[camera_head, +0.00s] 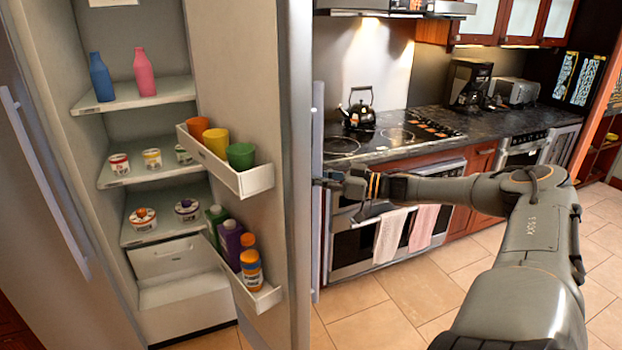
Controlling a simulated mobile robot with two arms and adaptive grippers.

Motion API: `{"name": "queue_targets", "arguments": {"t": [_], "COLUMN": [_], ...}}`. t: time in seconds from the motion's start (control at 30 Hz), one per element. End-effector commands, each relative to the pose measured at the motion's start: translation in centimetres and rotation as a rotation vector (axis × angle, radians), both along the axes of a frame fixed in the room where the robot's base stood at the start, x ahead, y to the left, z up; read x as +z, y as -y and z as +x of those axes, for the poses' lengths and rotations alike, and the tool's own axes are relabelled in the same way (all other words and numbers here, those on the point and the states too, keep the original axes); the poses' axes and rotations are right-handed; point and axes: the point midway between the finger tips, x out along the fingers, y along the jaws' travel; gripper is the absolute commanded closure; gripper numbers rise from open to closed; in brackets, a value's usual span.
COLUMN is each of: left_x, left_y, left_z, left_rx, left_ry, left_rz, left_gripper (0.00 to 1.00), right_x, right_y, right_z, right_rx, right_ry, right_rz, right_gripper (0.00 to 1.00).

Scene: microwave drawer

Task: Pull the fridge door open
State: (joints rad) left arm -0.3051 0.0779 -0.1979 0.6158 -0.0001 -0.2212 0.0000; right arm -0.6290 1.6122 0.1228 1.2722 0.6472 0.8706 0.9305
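The fridge (160,225) stands at the left with its inside in plain view. Its right fridge door (240,65) is swung wide open, and its inner side with two door bins faces the compartment. The long vertical door handle (317,240) runs along the door's outer side. My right gripper (325,182) comes in from the right and is at the middle of this handle. Its fingertips are small and partly hidden by the handle, so I cannot tell whether they close around it. My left gripper is not in view.
Bottles, cups and tubs stand on the fridge shelves (150,103) and in the upper door bin (240,183) and lower one. Behind my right arm are an oven (352,245) with towels, and a counter with a kettle (359,110). Tiled floor (375,315) is clear in front.

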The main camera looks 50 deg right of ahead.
Motion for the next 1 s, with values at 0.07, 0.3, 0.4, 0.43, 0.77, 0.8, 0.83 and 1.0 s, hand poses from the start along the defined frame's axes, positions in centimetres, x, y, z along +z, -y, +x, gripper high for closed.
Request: {"name": "queue_targets", "arguments": {"t": [0.07,0.3,0.4,0.43,0.77,0.8,0.83,1.0], "left_x": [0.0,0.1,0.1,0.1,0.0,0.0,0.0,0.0], "left_y": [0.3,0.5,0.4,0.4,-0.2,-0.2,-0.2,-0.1], "left_z": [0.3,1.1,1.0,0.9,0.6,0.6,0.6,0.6], "left_rx": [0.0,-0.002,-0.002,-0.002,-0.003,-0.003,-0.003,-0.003], "left_ry": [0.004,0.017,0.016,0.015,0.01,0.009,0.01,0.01], "left_rz": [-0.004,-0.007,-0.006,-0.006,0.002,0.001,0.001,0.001], "left_gripper": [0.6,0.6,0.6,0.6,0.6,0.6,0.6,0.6], "right_x": [-1.0,-0.7,-0.5,-0.5,0.3,0.5,0.7,1.9], "right_y": [0.0,0.0,0.0,0.0,-0.3,-0.3,-0.3,-0.2], "right_z": [-0.3,-0.2,-0.2,-0.2,-0.2,-0.1,-0.2,-0.2], "right_rx": [0.0,0.001,0.001,0.001,0.01,0.012,0.013,0.007], "right_ry": [-0.017,-0.012,-0.009,-0.008,-0.004,-0.003,-0.002,0.0], "right_rz": [-0.001,-0.001,-0.001,-0.002,0.006,0.007,0.008,0.005], "right_gripper": [1.0,0.56,0.56,0.56,0.56,0.56,0.56,0.56]}}
